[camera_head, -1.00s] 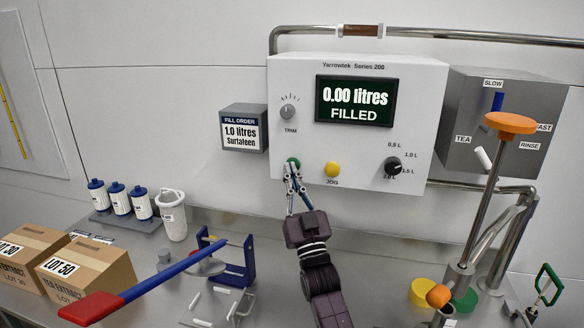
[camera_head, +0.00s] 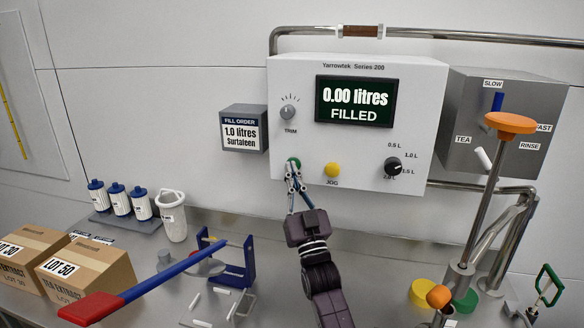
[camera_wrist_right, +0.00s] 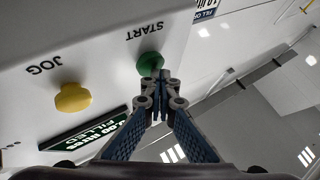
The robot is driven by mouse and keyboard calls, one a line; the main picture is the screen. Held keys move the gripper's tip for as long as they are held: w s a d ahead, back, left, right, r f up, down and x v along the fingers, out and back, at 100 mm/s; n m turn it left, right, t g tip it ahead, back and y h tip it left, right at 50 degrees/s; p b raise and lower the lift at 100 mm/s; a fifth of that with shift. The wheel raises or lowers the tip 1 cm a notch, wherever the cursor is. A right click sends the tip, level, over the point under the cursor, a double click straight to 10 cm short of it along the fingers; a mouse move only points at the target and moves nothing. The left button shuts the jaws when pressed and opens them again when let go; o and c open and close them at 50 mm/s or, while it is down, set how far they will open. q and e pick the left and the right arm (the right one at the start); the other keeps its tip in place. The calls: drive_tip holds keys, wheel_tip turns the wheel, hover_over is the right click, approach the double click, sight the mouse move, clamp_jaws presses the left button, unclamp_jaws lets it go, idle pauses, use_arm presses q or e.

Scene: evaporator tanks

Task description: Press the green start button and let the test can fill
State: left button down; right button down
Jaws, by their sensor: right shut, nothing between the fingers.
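The green start button (camera_head: 294,162) is on the lower left of the white control panel (camera_head: 300,90). It also shows in the right wrist view (camera_wrist_right: 150,64), under the label START. My right gripper (camera_head: 293,170) is shut and empty, its fingertips at the green button; in the wrist view its tips (camera_wrist_right: 160,80) overlap the button's edge. I cannot tell whether the button is pressed in. The display (camera_head: 355,101) reads 0.00 litres FILLED. A white can-like jug (camera_head: 173,222) stands on the bench at left; I cannot tell whether it is the test can. My left gripper is not in view.
The yellow JOG button (camera_head: 332,170) and black volume dial (camera_head: 393,166) are right of the start button. A blue lever with a red end (camera_head: 92,308) crosses the front left. A steel post with an orange knob (camera_head: 510,123) stands at right.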

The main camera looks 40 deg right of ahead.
drive_tip(key=shift+s+a+p, duration=0.3)
drive_tip(key=shift+s+a, duration=0.3)
drive_tip(key=shift+a, duration=0.15)
drive_tip(key=s+a+p, duration=0.1)
drive_tip(key=s+a, duration=0.2)
drive_tip(key=shift+s+a+p, duration=0.1)
drive_tip(key=shift+a+p, duration=0.2)
drive_tip(key=shift+a, duration=0.1)
drive_tip(key=shift+f, duration=0.15)
idle(0.6)
